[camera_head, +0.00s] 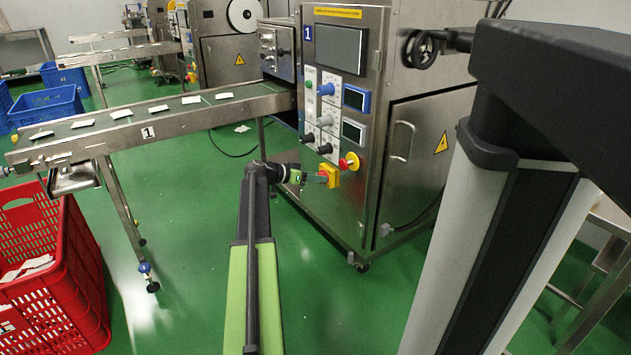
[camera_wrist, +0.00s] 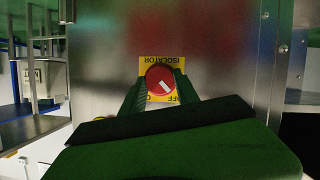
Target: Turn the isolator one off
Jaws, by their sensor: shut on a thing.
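The isolator is a red knob (camera_wrist: 158,74) on a yellow plate (camera_wrist: 176,62) on the steel front of machine 1. In the wrist view the plate's lettering is upside down. The knob's white mark slants down to the right, on the side of the letters "OFF". My gripper (camera_wrist: 160,86) has a finger on each side of the knob and is shut on it. In the head view my gripper (camera_head: 318,176) reaches the yellow plate (camera_head: 333,176) from the left, and the knob is mostly hidden.
A red emergency button (camera_head: 350,162) sits just above right of the isolator. Black knobs (camera_head: 325,148) are above it. A conveyor (camera_head: 150,122) with several teabag packs runs left. A red crate (camera_head: 60,290) stands at front left. Green floor is clear around my arm.

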